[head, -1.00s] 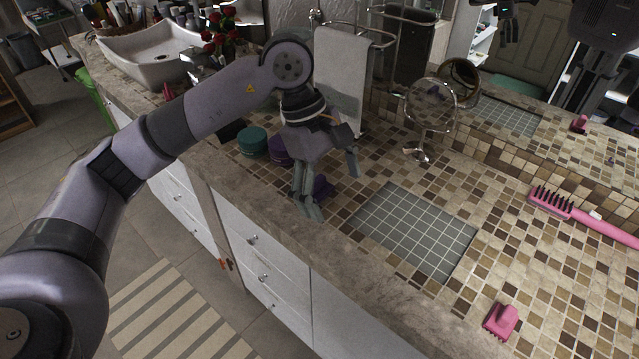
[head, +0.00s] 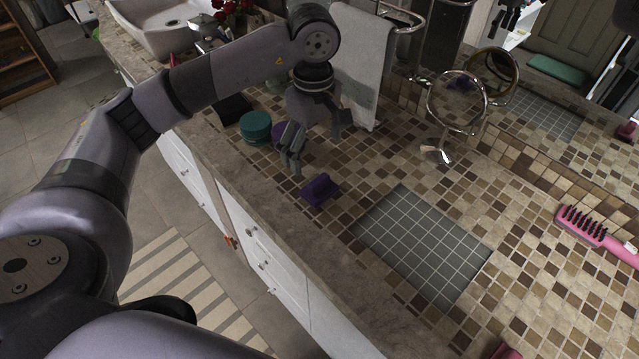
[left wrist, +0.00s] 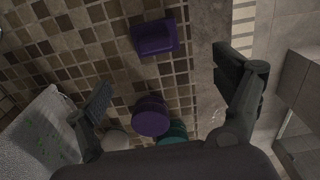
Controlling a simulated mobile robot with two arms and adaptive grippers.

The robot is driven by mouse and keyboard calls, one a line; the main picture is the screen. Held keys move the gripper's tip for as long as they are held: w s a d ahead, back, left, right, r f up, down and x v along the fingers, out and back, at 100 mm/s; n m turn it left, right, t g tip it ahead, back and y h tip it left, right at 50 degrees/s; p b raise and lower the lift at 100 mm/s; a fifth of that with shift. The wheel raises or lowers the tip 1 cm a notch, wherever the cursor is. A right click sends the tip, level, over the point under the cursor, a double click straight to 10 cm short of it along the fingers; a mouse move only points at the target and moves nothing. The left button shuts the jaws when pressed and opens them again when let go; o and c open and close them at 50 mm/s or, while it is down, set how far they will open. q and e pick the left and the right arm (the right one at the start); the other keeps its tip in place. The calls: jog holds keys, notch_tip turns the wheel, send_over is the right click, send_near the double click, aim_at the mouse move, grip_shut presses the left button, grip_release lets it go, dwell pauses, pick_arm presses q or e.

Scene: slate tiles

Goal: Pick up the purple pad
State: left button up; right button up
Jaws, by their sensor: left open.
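The purple pad (head: 319,190) is a small block with a raised grip. In the left wrist view the pad (left wrist: 154,37) shows near the top, ahead of and between the spread fingers. My left gripper (head: 320,148) is open and empty, above the counter, behind and a little left of the pad in the head view. It also shows in the left wrist view (left wrist: 165,90), its fingers apart and clear of the pad. My right gripper is not clearly in view.
A teal round container (head: 255,127) and a purple round container (left wrist: 151,117) stand close by the left gripper. A towel (head: 358,65) hangs behind. A grey grid mat (head: 423,243), a round mirror (head: 456,101) and a pink brush (head: 598,235) are to the right.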

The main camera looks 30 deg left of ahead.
aim_at(319, 180)
pick_arm(q)
notch_tip(319, 180, down, 6)
jog(key=shift+r+p, duration=0.15)
jog(key=shift+p, duration=0.35)
jog(key=shift+w+d+f+p, duration=0.1)
jog(key=shift+f+p, duration=0.2)
jog(key=shift+f, duration=0.15)
jog(key=f, duration=0.1)
jog(key=f+p, duration=0.1)
jog(key=f, duration=0.1)
jog(key=shift+w+d+f+p, duration=0.15)
jog(key=shift+d+f+p, duration=0.1)
jog(key=shift+f+p, duration=0.05)
jog(key=shift+f, duration=0.5)
pick_arm(e)
jog(key=r, duration=0.1)
jog(key=w+r, duration=0.1)
jog(key=r, duration=0.1)
jog(key=shift+w+r, duration=0.3)
jog(key=shift+r, duration=0.05)
pick_arm(q)
jog(key=shift+c, duration=0.5)
jog(key=c, duration=1.2)
pick_arm(e)
jog(key=shift+w, duration=0.1)
